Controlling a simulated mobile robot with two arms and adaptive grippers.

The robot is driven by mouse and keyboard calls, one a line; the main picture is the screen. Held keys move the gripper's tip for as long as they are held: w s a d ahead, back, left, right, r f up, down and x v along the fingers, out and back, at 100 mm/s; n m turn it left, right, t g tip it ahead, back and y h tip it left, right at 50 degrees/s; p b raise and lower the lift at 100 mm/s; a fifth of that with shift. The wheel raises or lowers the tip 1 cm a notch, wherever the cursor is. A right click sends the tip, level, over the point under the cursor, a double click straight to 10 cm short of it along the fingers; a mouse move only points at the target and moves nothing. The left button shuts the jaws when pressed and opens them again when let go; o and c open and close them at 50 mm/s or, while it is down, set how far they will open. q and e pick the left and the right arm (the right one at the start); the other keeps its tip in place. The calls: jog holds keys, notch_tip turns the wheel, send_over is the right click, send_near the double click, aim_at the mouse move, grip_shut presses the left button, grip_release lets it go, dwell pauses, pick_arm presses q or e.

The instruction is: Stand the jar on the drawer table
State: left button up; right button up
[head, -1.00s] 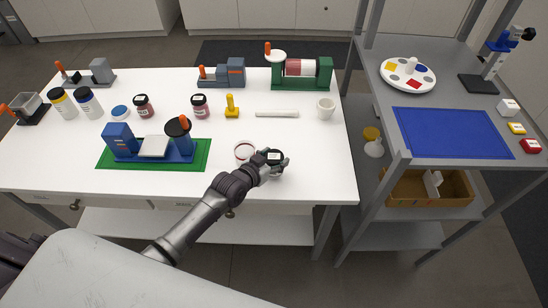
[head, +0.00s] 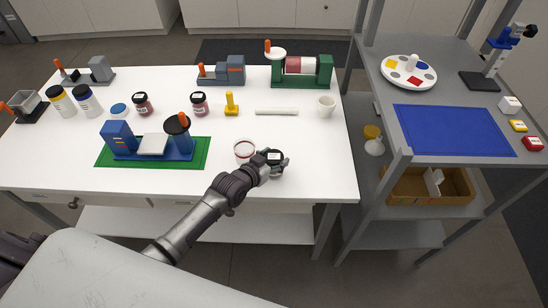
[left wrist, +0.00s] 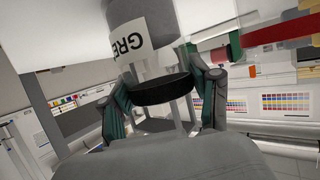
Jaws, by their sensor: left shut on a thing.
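My left gripper (head: 277,160) is shut on a jar (head: 274,156) at the front right of the white drawer table (head: 310,180). I cannot tell whether the jar's base touches the tabletop. My right gripper is not in view.
A small round red-rimmed item (head: 245,151) lies just left of the gripper. A blue device on a green mat (head: 195,162) is further left. A white stick (head: 277,112) and a white cup (head: 326,106) are behind. A grey shelf (head: 410,160) stands to the right.

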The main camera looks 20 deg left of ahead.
pick_arm(q)
jog(key=o, duration=1.3)
jog(key=shift+f, duration=0.1)
